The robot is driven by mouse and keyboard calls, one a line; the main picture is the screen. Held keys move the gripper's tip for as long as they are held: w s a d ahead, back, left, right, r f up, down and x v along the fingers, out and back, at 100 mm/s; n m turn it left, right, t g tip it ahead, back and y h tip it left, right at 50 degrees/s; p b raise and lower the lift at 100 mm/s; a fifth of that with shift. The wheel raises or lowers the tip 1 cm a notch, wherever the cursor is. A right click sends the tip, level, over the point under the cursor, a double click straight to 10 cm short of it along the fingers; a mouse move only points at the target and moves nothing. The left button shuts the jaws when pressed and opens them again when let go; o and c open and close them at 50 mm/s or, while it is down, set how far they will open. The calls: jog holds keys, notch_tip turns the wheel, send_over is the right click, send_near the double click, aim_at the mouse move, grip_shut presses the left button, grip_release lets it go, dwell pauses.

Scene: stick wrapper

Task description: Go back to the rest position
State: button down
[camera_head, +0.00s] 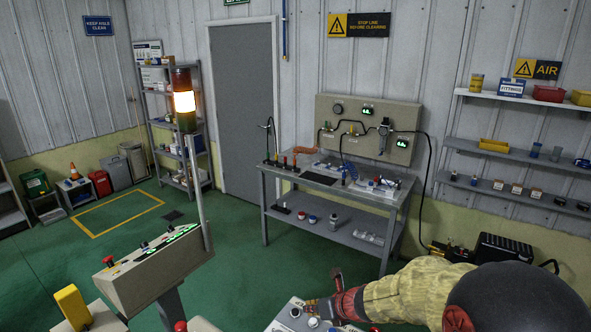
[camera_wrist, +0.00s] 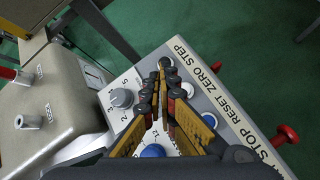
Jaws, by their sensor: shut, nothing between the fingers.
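My gripper (camera_wrist: 163,66) is shut and empty in the wrist view, its yellow and black fingers together above a grey control panel (camera_wrist: 110,75). The panel has a label strip reading STOP, RESET, ZERO, STEP. A grey numbered dial (camera_wrist: 122,98) is left of the fingers, and a blue button (camera_wrist: 153,151) shows between their bases. I cannot tell whether the fingers touch the panel. In the head view my gripper (camera_head: 322,308) is at the bottom centre, over the same panel (camera_head: 282,322), which is partly cut off.
A red knob (camera_wrist: 287,133) sticks out at the panel's right side. A sloped console (camera_head: 152,264) with a stack light (camera_head: 184,101) is at left. A grey workbench (camera_head: 345,189) stands behind my arm. Green floor (camera_head: 235,265) is open between console and bench.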

jog(key=s+n, duration=0.2)
jog(key=n, duration=0.1)
jog(key=s+a+n+g, duration=0.1)
jog(key=s+n, duration=0.1)
jog(key=s+n+g, duration=0.1)
jog(key=s+n, duration=0.1)
jog(key=n, duration=0.1)
jog(key=shift+s+a+r+n+y, duration=0.1)
jog(key=shift+s+a+n+y, duration=0.2)
jog(key=shift+a, duration=0.05)
jog(key=s+d+r+n+g+h+b, duration=0.1)
jog(key=s+d+r+n+g+b, duration=0.15)
jog(key=s+n, duration=0.9)
jog(key=s+d+r+n+t+h+b, duration=0.1)
jog(key=s+d+r+n+h+b, duration=0.1)
jog(key=s+d+r+n, duration=0.2)
jog(key=s+d+r+n+t+h+b, duration=0.2)
jog(key=s+d+r+n+h+b, duration=0.1)
jog(key=s+d+n, duration=0.4)
jog(key=s+d+r, duration=0.1)
jog(key=s+d, duration=0.1)
jog(key=s, duration=0.1)
jog(key=shift+s+d+r+n+h+b, duration=0.25)
jog(key=shift+s+n+h+b, duration=0.05)
jog(key=shift+s+n, duration=0.1)
jog(key=c, duration=2.6)
grip_release()
